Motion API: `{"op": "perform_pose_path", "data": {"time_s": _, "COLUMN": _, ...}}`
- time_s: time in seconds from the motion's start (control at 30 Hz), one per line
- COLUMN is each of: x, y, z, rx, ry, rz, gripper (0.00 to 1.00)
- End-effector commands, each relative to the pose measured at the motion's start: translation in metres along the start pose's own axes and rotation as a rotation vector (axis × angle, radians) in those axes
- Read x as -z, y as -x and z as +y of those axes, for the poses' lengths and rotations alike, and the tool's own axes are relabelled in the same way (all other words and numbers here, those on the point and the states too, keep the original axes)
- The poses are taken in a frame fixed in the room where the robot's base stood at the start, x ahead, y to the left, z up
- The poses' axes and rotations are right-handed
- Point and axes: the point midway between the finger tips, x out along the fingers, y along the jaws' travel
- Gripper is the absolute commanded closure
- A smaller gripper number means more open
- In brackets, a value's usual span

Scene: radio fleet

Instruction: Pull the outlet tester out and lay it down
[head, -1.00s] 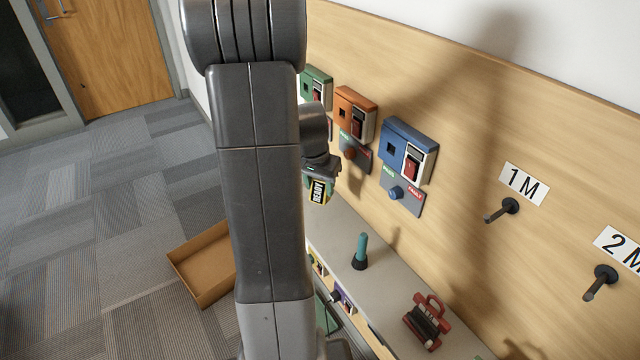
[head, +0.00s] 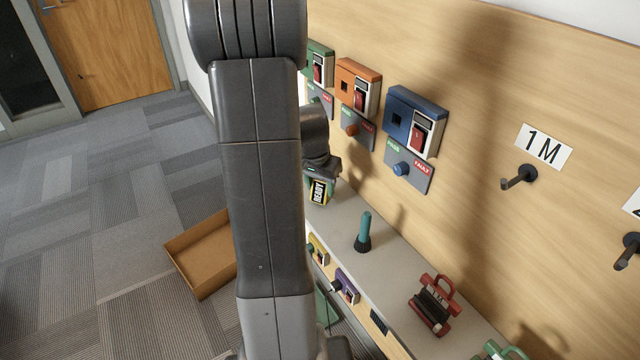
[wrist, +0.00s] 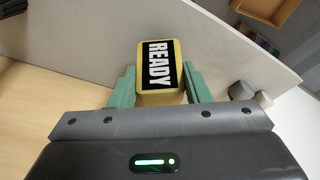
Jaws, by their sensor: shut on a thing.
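A yellow block with a black "READY" label, which I take to be the outlet tester (wrist: 156,66), is held between the green fingers of my gripper (wrist: 157,88) in the wrist view. In the head view the tester (head: 318,191) hangs below my wrist, over the far left end of the grey shelf (head: 390,262). It is apart from the blue wall outlet (head: 414,118) and the orange wall outlet (head: 356,86). My arm hides part of the gripper, and I cannot tell whether the tester touches the shelf.
A teal-handled tool (head: 364,232) stands upright on the shelf, with a red device (head: 434,304) nearer. A black hook (head: 519,177) sticks out of the wall under a 1M sign (head: 543,147). An open brown box (head: 201,253) lies on the floor at left.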

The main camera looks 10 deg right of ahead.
Motion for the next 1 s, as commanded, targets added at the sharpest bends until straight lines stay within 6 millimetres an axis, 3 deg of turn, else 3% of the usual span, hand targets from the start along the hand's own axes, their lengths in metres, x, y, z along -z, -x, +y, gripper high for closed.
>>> {"op": "perform_pose_path", "data": {"time_s": 0.07, "x": 0.0, "y": 0.001, "z": 0.0, "rx": 0.0, "ry": 0.0, "rz": 0.0, "gripper": 0.99}}
{"op": "perform_pose_path", "data": {"time_s": 0.1, "x": 0.0, "y": 0.001, "z": 0.0, "rx": 0.0, "ry": 0.0, "rz": 0.0, "gripper": 0.49}}
{"op": "perform_pose_path", "data": {"time_s": 0.2, "x": 0.0, "y": 0.001, "z": 0.0, "rx": 0.0, "ry": 0.0, "rz": 0.0, "gripper": 0.32}}
{"op": "perform_pose_path", "data": {"time_s": 0.47, "x": 0.0, "y": 0.001, "z": 0.0, "rx": 0.0, "ry": 0.0, "rz": 0.0, "gripper": 0.32}}
{"op": "perform_pose_path", "data": {"time_s": 0.63, "x": 0.001, "y": 0.012, "z": 0.0, "rx": 0.002, "ry": 0.0, "rz": 0.002, "gripper": 0.32}}
{"op": "perform_pose_path", "data": {"time_s": 1.0, "x": 0.001, "y": 0.091, "z": -0.001, "rx": 0.004, "ry": 0.0, "rz": 0.005, "gripper": 0.32}}
